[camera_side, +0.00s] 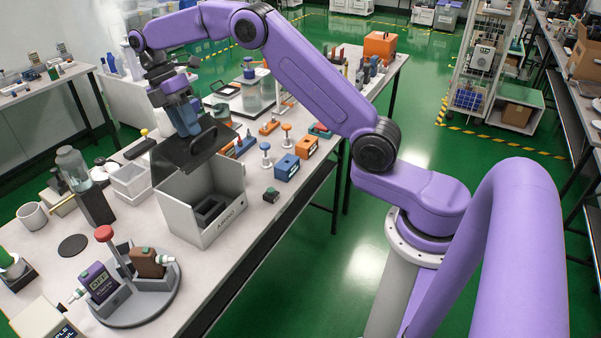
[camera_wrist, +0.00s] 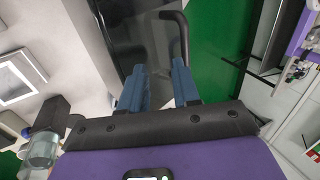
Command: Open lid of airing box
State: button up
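The airing box (camera_side: 221,216) is a light grey box marked ARNO on the table, with a dark insert inside it. Its dark lid (camera_side: 172,156) sits at the box's top and looks tilted up, with the inside of the box in view below it. The lid's dark handle (camera_side: 203,146) also shows in the wrist view (camera_wrist: 184,32). My gripper (camera_side: 187,130) is just above the lid, beside the handle. In the wrist view my gripper (camera_wrist: 158,70) has its blue fingers apart, with the handle near the right fingertip. Contact with the handle cannot be told.
A round stand (camera_side: 135,304) with a red knob and two testers is in front of the box. White bins (camera_side: 131,180) and a glass jar (camera_side: 73,168) are at left. Orange and blue testers (camera_side: 287,167) stand at right, near the table edge.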

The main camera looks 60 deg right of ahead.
aim_at(212, 154)
jog(key=shift+s+d+f, duration=0.2)
jog(key=shift+s+f, duration=0.1)
jog(key=shift+s, duration=0.2)
jog(key=s+f, duration=0.3)
jog(key=s, duration=0.2)
jog(key=shift+a+f, duration=0.15)
jog(key=shift+f, duration=0.25)
jog(key=shift+s+f+t, duration=1.9)
jog(key=shift+f+t, duration=1.2)
jog(key=shift+f, duration=4.6)
notch_tip(212, 154, up, 17)
jog(key=s, duration=0.3)
jog(key=s+a+r+m, duration=0.1)
jog(key=s+m, duration=0.1)
jog(key=s, duration=0.7)
jog(key=s+a+r+m+g, duration=0.1)
jog(key=s+m, duration=0.1)
jog(key=s, duration=0.7)
jog(key=shift+s+a, duration=0.25)
jog(key=shift+a, duration=0.1)
jog(key=shift+r, duration=0.1)
